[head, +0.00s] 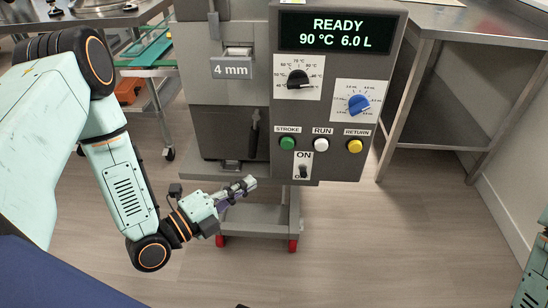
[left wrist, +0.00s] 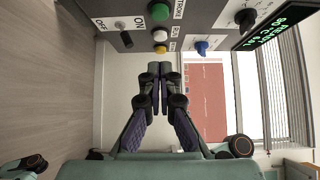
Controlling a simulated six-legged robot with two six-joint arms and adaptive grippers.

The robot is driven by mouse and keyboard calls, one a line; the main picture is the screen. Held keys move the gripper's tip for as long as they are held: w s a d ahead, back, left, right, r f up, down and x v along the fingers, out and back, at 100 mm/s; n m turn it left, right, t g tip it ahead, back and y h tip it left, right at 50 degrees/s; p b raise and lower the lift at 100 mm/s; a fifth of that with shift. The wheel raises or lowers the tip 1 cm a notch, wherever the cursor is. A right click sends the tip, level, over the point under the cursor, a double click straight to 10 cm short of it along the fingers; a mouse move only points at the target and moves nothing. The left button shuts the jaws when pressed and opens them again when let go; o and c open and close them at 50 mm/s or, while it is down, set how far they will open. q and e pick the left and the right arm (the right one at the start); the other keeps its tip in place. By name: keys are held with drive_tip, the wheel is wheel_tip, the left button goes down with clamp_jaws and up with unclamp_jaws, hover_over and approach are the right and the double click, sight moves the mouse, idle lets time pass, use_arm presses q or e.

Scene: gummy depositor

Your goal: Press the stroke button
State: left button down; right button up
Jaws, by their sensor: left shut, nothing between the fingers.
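The green stroke button (head: 287,143) is on the grey control panel (head: 350,55), under the label STROKE. In the left wrist view the green button (left wrist: 158,11) shows near the top edge, above the fingertips in the picture. My left gripper (head: 250,182) is shut and empty, in front of the machine and below the panel's buttons in the head view. Its fingers (left wrist: 157,70) are together in the left wrist view, apart from the button. My right gripper is not in view.
The white RUN button (head: 321,144) and yellow RETURN button (head: 355,146) sit right of the green one, with an ON switch (head: 303,171) below. The display (head: 337,33) reads READY, 90 °C, 6.0 L. A metal table (head: 480,27) stands at right.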

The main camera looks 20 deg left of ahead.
use_arm(q)
drive_tip(key=b, duration=0.4)
approach(292, 146)
drive_tip(key=d, duration=0.4)
drive_tip(key=w, duration=0.2)
drive_tip(key=w+a+b, duration=0.1)
drive_tip(key=w, duration=0.2)
drive_tip(key=shift+a, duration=0.1)
